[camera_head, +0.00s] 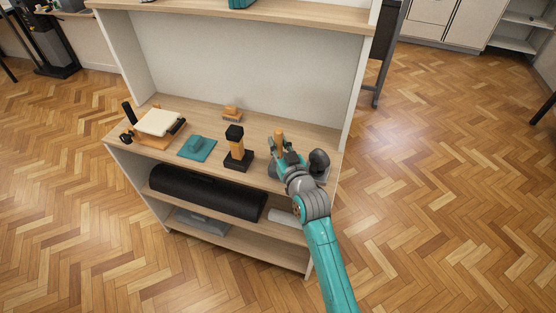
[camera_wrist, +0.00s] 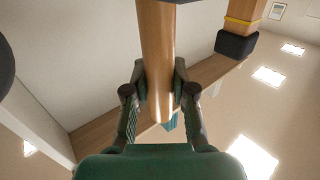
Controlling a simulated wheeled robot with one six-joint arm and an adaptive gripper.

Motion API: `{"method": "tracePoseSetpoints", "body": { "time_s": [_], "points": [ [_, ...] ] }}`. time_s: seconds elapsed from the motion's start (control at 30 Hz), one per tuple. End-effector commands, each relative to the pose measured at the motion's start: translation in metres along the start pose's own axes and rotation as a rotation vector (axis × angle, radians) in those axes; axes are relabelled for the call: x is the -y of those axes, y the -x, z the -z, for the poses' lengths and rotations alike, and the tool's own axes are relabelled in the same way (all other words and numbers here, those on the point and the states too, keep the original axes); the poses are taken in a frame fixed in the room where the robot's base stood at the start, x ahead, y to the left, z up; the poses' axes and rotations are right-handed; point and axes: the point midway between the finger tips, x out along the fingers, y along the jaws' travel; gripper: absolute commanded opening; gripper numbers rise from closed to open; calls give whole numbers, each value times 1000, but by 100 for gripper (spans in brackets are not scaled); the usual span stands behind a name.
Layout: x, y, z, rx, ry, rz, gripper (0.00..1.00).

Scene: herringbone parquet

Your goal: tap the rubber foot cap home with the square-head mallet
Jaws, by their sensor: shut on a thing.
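My gripper (camera_head: 283,152) is shut on an upright wooden handle, seemingly the mallet's (camera_head: 279,138), above the right part of the shelf top. In the wrist view my gripper (camera_wrist: 160,95) has a finger on each side of the handle (camera_wrist: 158,50). The mallet's head is not clearly visible; a dark edge shows where the handle leaves the top of the wrist view. The black rubber foot cap (camera_head: 234,132) sits on top of an upright wooden leg (camera_head: 237,147) in a black base, left of my gripper. The cap (camera_wrist: 237,45) also shows in the wrist view, beside a yellow band.
A wooden brush-like block (camera_head: 232,113) is behind. A dark rounded object (camera_head: 319,160) stands right of my gripper. A black roll (camera_head: 205,191) lies below.

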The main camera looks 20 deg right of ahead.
Motion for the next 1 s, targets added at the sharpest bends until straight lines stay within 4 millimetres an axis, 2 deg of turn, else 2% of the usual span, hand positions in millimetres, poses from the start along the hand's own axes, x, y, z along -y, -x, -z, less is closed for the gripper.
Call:
{"method": "tracePoseSetpoints", "body": {
  "time_s": [0.6,1.0],
  "points": [
    [0,0,42,-5,0,0,0],
    [0,0,47,-4,1,-1,0]
  ]
}}
